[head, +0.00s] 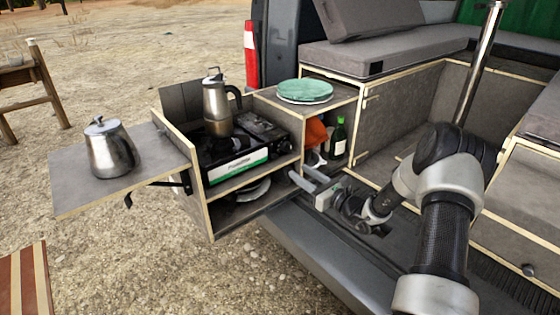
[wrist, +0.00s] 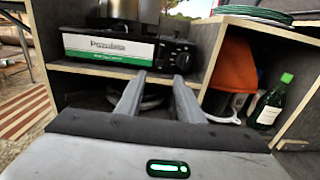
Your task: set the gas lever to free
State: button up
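The gas stove (head: 238,166) sits on the upper shelf of the pull-out kitchen box, with a white and green front. In the wrist view the stove front (wrist: 108,47) is ahead of and above my gripper. A dark round knob (wrist: 182,59) shows at the right end of this front; I cannot tell whether it is the gas lever, or its setting. My gripper (head: 297,171) is in front of the box, below stove height. Its two grey fingers stand apart and empty in the wrist view (wrist: 159,75), just below the knob.
A moka pot (head: 216,108) stands on the stove. A steel kettle (head: 110,148) stands on the left side shelf (head: 75,185). Green plates (head: 304,90) lie on the box top. A green bottle (head: 338,138) and an orange item (head: 315,133) fill the right compartment. Pans (head: 252,190) lie below.

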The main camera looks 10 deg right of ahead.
aim_at(276, 156)
jog(key=b+x, duration=0.1)
jog(key=x, duration=1)
jog(key=shift+w+a+b, duration=0.2)
jog(key=shift+w+b, duration=0.1)
jog(key=shift+c, duration=0.4)
grip_shut()
jog(key=shift+r, duration=0.1)
